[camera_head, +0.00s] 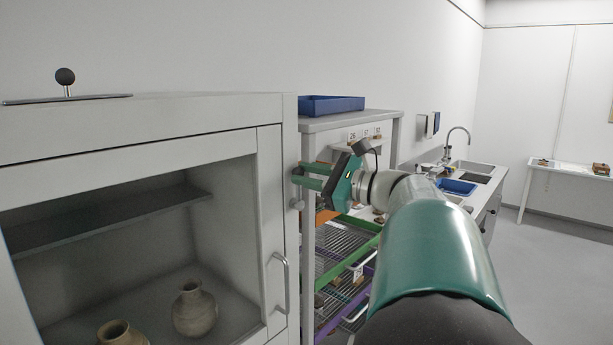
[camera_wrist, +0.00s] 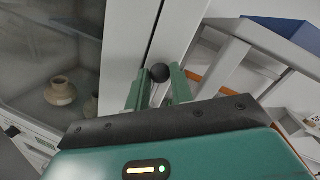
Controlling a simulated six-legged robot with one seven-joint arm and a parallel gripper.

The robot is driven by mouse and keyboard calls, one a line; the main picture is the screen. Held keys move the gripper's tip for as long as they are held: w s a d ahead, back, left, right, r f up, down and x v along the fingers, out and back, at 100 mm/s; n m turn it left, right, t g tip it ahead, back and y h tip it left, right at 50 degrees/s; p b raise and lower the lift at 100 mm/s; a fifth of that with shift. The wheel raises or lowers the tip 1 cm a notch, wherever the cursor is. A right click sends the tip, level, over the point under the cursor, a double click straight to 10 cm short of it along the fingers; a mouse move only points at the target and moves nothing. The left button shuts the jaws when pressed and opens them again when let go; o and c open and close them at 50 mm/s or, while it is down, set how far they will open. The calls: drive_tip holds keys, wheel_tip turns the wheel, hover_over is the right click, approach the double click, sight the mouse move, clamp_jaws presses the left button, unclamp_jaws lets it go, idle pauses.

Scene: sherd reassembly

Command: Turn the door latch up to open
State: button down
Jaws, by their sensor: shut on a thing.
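The latch shows in the wrist view as a black ball knob (camera_wrist: 160,73) on a pale stem between my fingers. My gripper (camera_head: 299,175) is shut on the latch, its green fingers (camera_wrist: 158,92) on either side of the stem. In the head view the fingers reach the right edge of the grey cabinet's front; a small grey round fitting (camera_head: 297,205) shows just below them. The black knob is not clearly seen there. The cabinet door (camera_head: 268,200) has a large pane and a vertical bar handle (camera_head: 281,283) at lower right; it looks closed.
Two clay jars (camera_head: 194,308) stand inside the cabinet below a dark shelf (camera_head: 110,222). A ball-topped lever (camera_head: 65,78) stands on the cabinet top. A rack (camera_head: 350,122) with a blue tray (camera_head: 331,105) is close behind my gripper. A sink counter and open floor (camera_head: 535,240) lie right.

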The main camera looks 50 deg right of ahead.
idle(0.3)
drive_tip(key=c, duration=1.2)
unclamp_jaws()
drive_tip(key=shift+d, duration=0.1)
drive_tip(key=v, duration=1.3)
drive_tip(key=shift+s, duration=0.4)
drive_tip(key=shift+f, duration=0.1)
